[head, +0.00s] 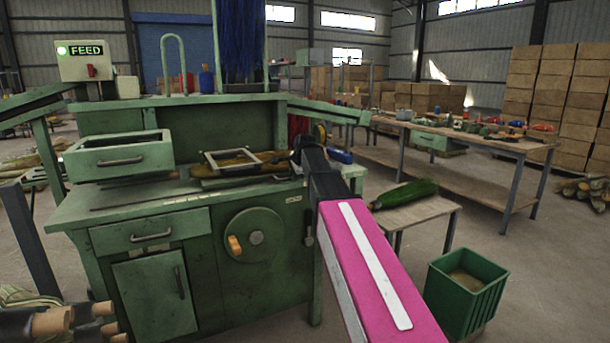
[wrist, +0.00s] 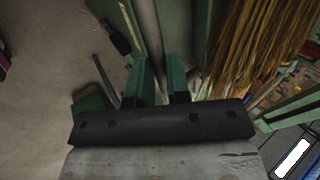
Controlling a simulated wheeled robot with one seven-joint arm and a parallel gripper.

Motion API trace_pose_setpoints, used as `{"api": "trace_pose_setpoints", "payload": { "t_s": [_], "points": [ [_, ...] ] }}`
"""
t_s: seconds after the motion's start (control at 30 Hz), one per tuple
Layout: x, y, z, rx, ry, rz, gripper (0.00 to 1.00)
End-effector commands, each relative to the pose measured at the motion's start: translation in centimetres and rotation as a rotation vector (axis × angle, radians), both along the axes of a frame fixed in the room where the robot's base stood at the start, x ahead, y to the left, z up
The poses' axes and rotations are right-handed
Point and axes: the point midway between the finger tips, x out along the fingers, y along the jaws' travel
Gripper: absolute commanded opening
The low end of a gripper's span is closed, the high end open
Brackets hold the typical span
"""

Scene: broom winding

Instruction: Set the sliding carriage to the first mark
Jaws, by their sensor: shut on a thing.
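The sliding carriage, seemingly the pale rectangular frame (head: 213,161), lies over straw on the green machine's bench top in the head view. My gripper (head: 297,150) is at the right end of this frame, low over the bench. In the wrist view my gripper (wrist: 159,82) shows two green fingers close together, with a narrow pale green part running between and beyond them. It is shut on this part, which seems to belong to the carriage. The exact contact is hidden in the head view.
The green machine (head: 150,205) has a raised open box (head: 120,170) on its left and a handwheel (head: 256,238) in front. Golden straw (wrist: 255,45) is close to the gripper's right in the wrist view. A low table (head: 415,212) and green bin (head: 466,284) stand at right.

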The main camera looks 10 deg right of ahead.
Motion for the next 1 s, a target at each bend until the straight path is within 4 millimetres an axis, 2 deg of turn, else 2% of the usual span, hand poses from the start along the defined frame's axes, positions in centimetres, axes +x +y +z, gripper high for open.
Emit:
{"api": "trace_pose_setpoints", "payload": {
  "t_s": [0.03,0.1,0.6,0.8,1.0],
  "points": [
    [-0.7,1.7,0.0,0.003,0.001,0.006,0.0],
    [-1.3,3.5,0.0,0.004,0.001,0.006,0.0],
    [-5.5,16.5,0.0,0.004,0.001,0.006,0.0],
    [-6.7,20.4,0.0,0.003,0.001,0.004,0.0],
    [-7.5,22.8,0.0,0.003,0.001,0.004,0.0]
  ]
}}
